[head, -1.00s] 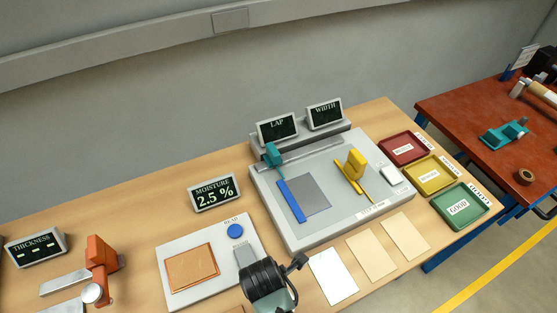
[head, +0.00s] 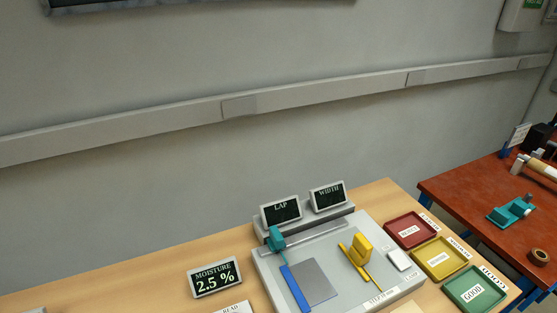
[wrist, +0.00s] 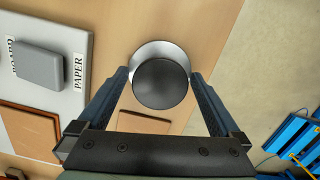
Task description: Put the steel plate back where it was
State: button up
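A flat grey metal-looking plate (head: 318,281) lies on the light measuring bed, right beside a blue strip (head: 295,288); I cannot tell for sure that it is the steel plate. In the wrist view, a round black knob (wrist: 161,85) with a silver disc (wrist: 150,50) behind it sits between the fingers of my gripper (wrist: 160,78). The fingers are spread to about the knob's width, one on each side. I cannot tell whether they touch it. My gripper is outside the head view.
The wrist view shows a grey block (wrist: 40,68) between BOARD and PAPER labels, and a brown board (wrist: 30,130). Red (head: 411,229), yellow (head: 440,258) and green (head: 475,288) trays stand right of the measuring bed (head: 385,293). The moisture display (head: 214,278) reads 2.5 %.

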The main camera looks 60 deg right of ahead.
notch_tip(320, 180, up, 12)
jog(key=a, duration=0.1)
jog(key=shift+w+a+r, duration=0.15)
jog(key=shift+w, duration=0.1)
dwell(0.4)
jog(key=shift+w, duration=0.1)
jog(key=w+r+m+t+h, duration=0.25)
jog(key=w+r+t, duration=0.45)
jog(key=w+r, duration=0.75)
jog(key=w+a+r+m+t, duration=0.1)
jog(key=w+r+m+t, duration=0.15)
jog(key=w+r, duration=0.35)
jog(key=w+a+r+m+t, duration=0.1)
jog(key=w+r+t, duration=0.2)
jog(key=r, duration=0.5)
jog(key=a+r+m+t, duration=0.2)
jog(key=a+r+t, duration=0.2)
jog(key=r, duration=0.8)
jog(key=a+r+m+t, duration=0.3)
jog(key=a+r+t, duration=0.2)
jog(key=r, duration=0.6)
jog(key=s+a+r+m+t+y, duration=0.1)
jog(key=s+a+r+t, duration=0.1)
jog(key=r, duration=0.5)
jog(key=s+a+r+m+t+y, duration=0.2)
jog(key=s+a+r+t, duration=0.1)
jog(key=s+r, duration=0.4)
jog(key=shift+s+a+r+t, duration=0.2)
jog(key=shift+s+r+t, duration=0.1)
jog(key=shift+r+t, duration=0.4)
